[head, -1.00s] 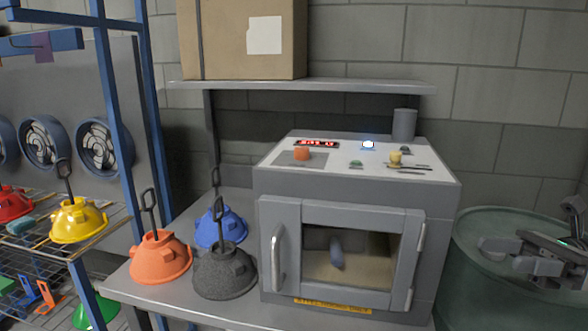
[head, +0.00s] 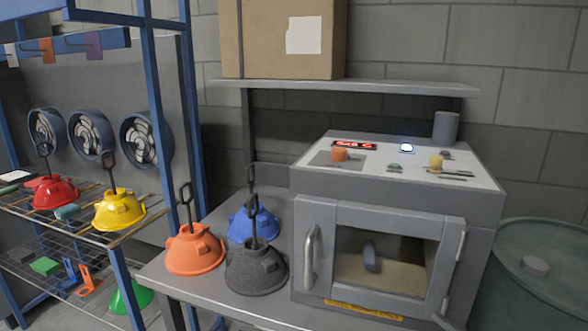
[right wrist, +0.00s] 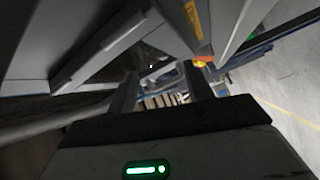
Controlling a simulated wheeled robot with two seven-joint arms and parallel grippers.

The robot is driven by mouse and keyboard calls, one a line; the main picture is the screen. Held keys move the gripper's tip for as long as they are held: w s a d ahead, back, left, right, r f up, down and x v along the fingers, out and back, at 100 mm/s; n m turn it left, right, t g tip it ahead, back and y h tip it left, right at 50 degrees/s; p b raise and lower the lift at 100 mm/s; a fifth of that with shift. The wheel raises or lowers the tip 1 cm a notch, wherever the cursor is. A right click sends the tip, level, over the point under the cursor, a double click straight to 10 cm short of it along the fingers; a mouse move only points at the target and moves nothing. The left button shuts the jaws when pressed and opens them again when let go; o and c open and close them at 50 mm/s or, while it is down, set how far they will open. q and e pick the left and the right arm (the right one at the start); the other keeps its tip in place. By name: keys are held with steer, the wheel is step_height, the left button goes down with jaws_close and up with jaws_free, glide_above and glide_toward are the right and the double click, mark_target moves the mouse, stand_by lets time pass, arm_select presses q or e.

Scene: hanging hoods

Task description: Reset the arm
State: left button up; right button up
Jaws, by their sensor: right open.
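My right gripper (right wrist: 162,88) shows in the right wrist view with its two fingers apart and nothing between them. It is out of the head view, apart from possibly a small grey tip at the bottom edge that I cannot identify. My left gripper is in neither view. In the head view an orange hood (head: 194,250), a blue hood (head: 262,226) and a dark grey hood (head: 257,272) stand on the grey bench, each with an upright hooked handle. A yellow hood (head: 118,211) and a red hood (head: 55,194) sit on the wire rack.
A grey cabinet (head: 470,206) with a windowed, shut door stands on the bench (head: 212,298). A green drum (head: 545,235) is at its right. A cardboard box (head: 270,45) sits on the shelf (head: 400,87) above. A blue-framed rack (head: 160,100) stands at left, with a green hood (head: 128,298) low down.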

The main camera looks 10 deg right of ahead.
steer(key=s+a+f+m+g+h, duration=0.2)
steer(key=s+a+f+m+g, duration=0.3)
steer(key=f, duration=0.4)
steer(key=s+a+f+m+g+h, duration=0.25)
steer(key=s+f+m, duration=0.25)
steer(key=s+f, duration=0.25)
steer(key=a+m, duration=0.5)
steer(key=a, duration=0.6)
steer(key=shift+w+f+y, duration=0.2)
steer(key=shift+f+y, duration=0.05)
steer(key=shift+y, duration=0.2)
steer(key=shift+g, duration=0.25)
